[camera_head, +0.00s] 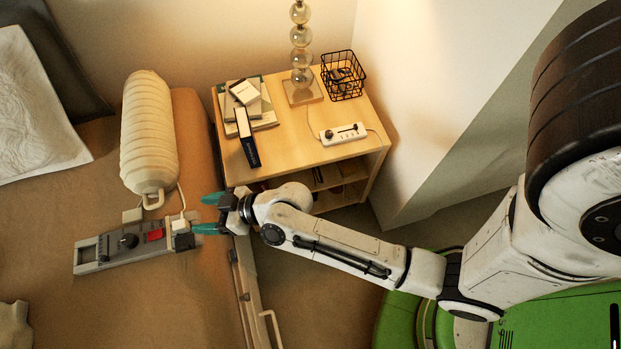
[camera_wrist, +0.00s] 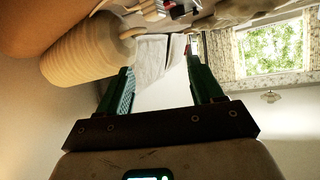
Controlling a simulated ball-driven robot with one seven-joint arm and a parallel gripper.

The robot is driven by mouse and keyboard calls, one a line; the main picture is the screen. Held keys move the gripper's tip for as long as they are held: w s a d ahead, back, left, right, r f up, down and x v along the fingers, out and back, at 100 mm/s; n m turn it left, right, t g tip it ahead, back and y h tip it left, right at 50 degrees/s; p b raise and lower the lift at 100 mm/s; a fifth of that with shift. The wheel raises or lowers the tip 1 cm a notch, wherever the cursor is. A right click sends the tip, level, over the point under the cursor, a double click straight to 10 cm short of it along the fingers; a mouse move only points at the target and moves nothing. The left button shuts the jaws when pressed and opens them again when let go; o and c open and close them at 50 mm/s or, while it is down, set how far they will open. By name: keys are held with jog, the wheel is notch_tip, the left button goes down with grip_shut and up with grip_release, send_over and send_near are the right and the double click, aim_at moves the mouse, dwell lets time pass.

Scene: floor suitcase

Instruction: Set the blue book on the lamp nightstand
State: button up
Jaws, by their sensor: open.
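The lamp nightstand (camera_head: 290,140) is a light wooden unit with open shelves, against the wall in the head view. A dark blue book (camera_head: 248,140) with a white page side is on its top, at the left front beside a small stack of books. I cannot tell whether it touches the stack. My gripper (camera_head: 207,213) is open and empty. It is over the bed's edge, in front of and left of the nightstand, apart from the book. In the wrist view the open fingers (camera_wrist: 160,68) have nothing between them; the blue book is not recognisable there.
A glass-ball lamp (camera_head: 301,60), a black wire basket (camera_head: 343,75), a white power strip (camera_head: 343,133) and stacked books (camera_head: 262,115) occupy the nightstand. A ribbed cream cylinder (camera_head: 149,135) and a grey control panel (camera_head: 120,247) lie on the bed left of my gripper. The nightstand's middle is clear.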

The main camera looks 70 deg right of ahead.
jog(key=s+d+m+g+h, duration=0.1)
jog(key=s+d+g, duration=0.2)
jog(key=s, duration=0.4)
jog(key=s+d+m+g+h, duration=0.1)
jog(key=s+d+g, duration=0.3)
jog(key=s, duration=0.4)
jog(key=s+d+r+g+h, duration=0.1)
jog(key=s+d+g+h, duration=0.2)
jog(key=s+g, duration=0.2)
jog(key=s, duration=0.2)
jog(key=shift+s+d+m, duration=0.3)
jog(key=shift+d+m, duration=0.1)
